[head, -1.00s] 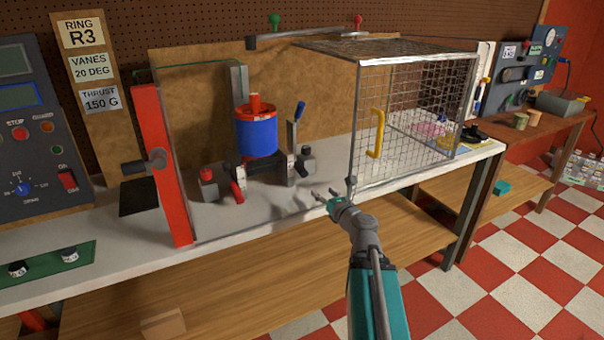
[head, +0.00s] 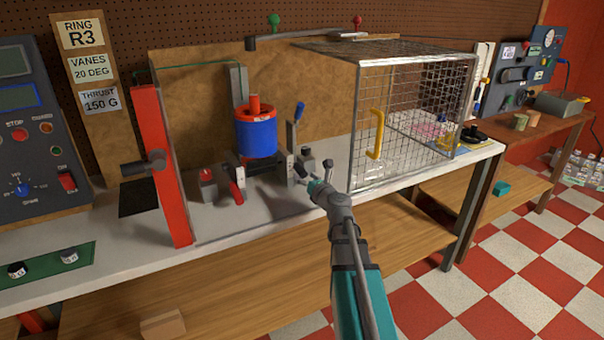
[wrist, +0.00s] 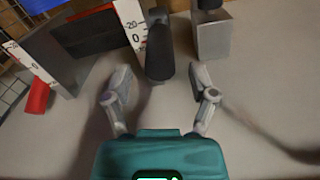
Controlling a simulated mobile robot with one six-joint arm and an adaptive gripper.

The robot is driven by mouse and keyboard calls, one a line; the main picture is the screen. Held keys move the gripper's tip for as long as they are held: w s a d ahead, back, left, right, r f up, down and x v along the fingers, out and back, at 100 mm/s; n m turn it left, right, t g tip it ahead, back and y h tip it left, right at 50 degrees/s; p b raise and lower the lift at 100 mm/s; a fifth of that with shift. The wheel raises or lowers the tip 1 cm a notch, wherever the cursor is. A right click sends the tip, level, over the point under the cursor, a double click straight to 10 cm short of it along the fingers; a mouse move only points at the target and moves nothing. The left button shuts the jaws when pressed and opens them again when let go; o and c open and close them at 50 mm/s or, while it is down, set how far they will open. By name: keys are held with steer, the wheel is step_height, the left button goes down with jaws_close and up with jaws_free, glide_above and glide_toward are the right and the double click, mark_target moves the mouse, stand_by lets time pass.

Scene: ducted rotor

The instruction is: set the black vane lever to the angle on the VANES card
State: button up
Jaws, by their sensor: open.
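The VANES card (head: 91,68) reads 20 DEG on the post at the left. My gripper (head: 301,176) is at the right of the rotor stand in the head view, low over the bench. In the wrist view my gripper (wrist: 161,84) is open, with one finger on each side of the near end of the black vane lever (wrist: 160,50). Neither finger clearly touches it. Beside the lever is a white scale (wrist: 134,25) with marks -20 and 0. The lever's end stands just right of the 0 in this view; its exact angle cannot be read.
The blue rotor duct (head: 257,137) stands left of my gripper, with a blue-handled lever (head: 297,115) close by. A grey block (wrist: 212,38) sits right of the black lever. The mesh cage (head: 410,120) with its yellow handle is to the right. Bare bench lies in front.

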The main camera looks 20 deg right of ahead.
mark_target(301, 172)
steer(key=shift+w+a, duration=0.1)
steer(key=shift+w, duration=1.5)
jaws_close()
